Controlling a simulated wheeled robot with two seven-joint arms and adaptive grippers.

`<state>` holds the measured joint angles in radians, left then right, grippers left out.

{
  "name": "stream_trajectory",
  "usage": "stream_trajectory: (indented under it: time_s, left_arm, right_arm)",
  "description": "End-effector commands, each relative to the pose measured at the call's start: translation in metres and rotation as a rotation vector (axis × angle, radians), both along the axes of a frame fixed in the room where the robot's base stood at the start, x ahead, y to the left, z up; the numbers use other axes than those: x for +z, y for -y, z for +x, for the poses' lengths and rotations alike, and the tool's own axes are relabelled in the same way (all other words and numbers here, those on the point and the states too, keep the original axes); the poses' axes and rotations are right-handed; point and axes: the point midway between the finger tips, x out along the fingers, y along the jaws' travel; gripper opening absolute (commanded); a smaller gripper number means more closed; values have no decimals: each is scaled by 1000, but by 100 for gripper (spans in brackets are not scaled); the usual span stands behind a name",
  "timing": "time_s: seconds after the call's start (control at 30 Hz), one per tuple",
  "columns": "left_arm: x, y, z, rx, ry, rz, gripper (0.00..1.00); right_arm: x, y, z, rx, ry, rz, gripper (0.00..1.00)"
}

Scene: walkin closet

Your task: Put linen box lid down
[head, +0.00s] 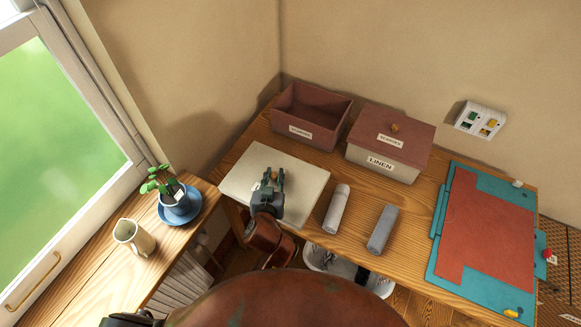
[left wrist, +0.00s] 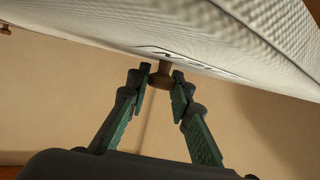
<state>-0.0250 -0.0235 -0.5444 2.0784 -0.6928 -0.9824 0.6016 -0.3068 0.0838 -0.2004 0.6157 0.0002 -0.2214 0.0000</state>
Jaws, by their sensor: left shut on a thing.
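The cream linen box lid (head: 305,173) is at the left end of the wooden table, knob side up. My left gripper (head: 271,179) is over its middle, shut on its small brown knob (left wrist: 161,77). The left wrist view shows the lid's textured face (left wrist: 230,45) with part of its dark lettering. I cannot tell whether the lid touches the table. The cream box marked LINEN (head: 381,163) stands at the back, covered by a maroon lid (head: 413,136) with a knob and a label that looks like SCARVES. My right gripper is not in view.
An open maroon box (head: 310,116) stands behind the held lid. Two grey rolls (head: 337,208) (head: 382,229) lie on the table right of it. A teal board with a red sheet (head: 486,226) covers the right end. A plant pot (head: 174,201) and jug (head: 133,237) stand on the left ledge.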

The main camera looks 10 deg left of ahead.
Motion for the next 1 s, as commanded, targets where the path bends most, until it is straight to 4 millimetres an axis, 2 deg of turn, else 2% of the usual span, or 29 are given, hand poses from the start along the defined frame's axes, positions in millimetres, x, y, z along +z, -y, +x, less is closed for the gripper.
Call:
stream_trajectory:
  time_s: [0.17, 0.43, 0.5, 0.6, 0.9, 1.0]
  left_arm:
    - [-11, -18, 23, 1, 3, 7, 0]
    - [-40, -57, 74, 2, 1, 7, 0]
    - [-57, -62, 82, 1, -3, 6, 0]
    - [-73, -70, 93, 1, -1, 4, 0]
    - [-95, -81, 108, 0, 0, 2, 0]
    - [-110, -84, 111, 0, -2, 3, 0]
  right_arm:
    - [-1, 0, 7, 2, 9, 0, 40]
    - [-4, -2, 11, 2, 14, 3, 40]
    - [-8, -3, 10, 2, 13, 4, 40]
    - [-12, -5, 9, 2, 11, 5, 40]
    - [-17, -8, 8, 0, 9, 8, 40]
    - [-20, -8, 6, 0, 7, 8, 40]
